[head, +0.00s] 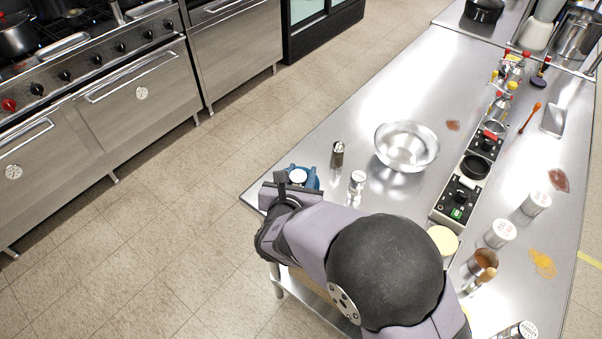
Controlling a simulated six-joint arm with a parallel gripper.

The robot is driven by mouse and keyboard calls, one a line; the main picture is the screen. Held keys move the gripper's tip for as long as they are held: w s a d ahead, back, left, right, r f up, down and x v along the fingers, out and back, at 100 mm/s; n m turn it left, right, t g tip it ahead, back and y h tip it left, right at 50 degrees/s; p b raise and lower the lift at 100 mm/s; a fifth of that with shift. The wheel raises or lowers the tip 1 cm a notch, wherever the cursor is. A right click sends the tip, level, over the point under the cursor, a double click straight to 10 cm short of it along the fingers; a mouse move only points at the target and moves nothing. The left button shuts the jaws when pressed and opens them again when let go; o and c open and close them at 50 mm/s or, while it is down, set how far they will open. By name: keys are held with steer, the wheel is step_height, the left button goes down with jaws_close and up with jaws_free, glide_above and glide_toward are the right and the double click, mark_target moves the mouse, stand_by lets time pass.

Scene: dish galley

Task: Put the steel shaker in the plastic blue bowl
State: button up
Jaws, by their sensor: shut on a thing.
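The plastic blue bowl (313,182) is at the near left corner of the steel counter, partly hidden behind my gripper. A shaker with a pale round top (298,176) shows within the bowl's outline, right at my gripper. My gripper (284,181) is at the left side of the bowl and is shut on this shaker. My arm hides the lower part of the shaker and much of the bowl. I cannot tell whether the shaker touches the bowl's bottom or hangs above it. Another steel shaker (356,183) stands upright on the counter to the right of the bowl.
A dark grinder-like bottle (338,154) and a large steel bowl (407,147) stand behind and right. Several more shakers, such as one at the right (537,203), and a black appliance (458,198) crowd the right side. The counter's back left (375,95) is clear.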

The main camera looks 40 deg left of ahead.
steer(key=o, duration=1.1)
steer(key=shift+r, duration=0.1)
steer(key=v, duration=0.4)
steer(key=b+v, duration=0.1)
steer(key=v, duration=0.7)
steer(key=shift+r, duration=0.45)
